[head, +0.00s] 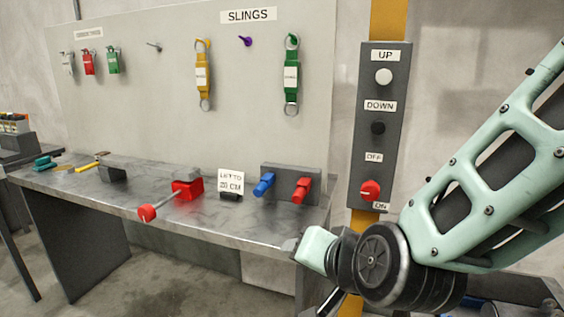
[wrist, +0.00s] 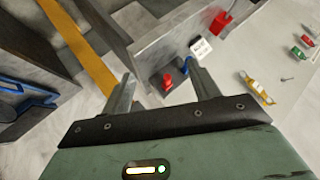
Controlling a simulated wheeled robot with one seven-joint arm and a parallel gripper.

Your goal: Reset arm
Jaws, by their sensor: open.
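My pale green arm comes in from the right in the head view and bends at a dark round joint low in the picture. My gripper (wrist: 162,74) shows in the wrist view with its two grey fingers spread apart and nothing between them. In the head view the hand is at the lower middle, by the right front end of the metal workbench (head: 130,193), and its fingers are mostly hidden. In the wrist view the fingers overlap the bench area where a red plug (wrist: 167,82) and a blue plug (wrist: 183,67) show beyond them.
A control box (head: 381,150) with UP, DOWN and an OFF/ON red knob (head: 370,190) is on a yellow post, close left of my arm. The bench bears a red block with a lever (head: 187,189) and a sign (head: 230,182). Slings hang on the panel behind. Floor shows below the bench.

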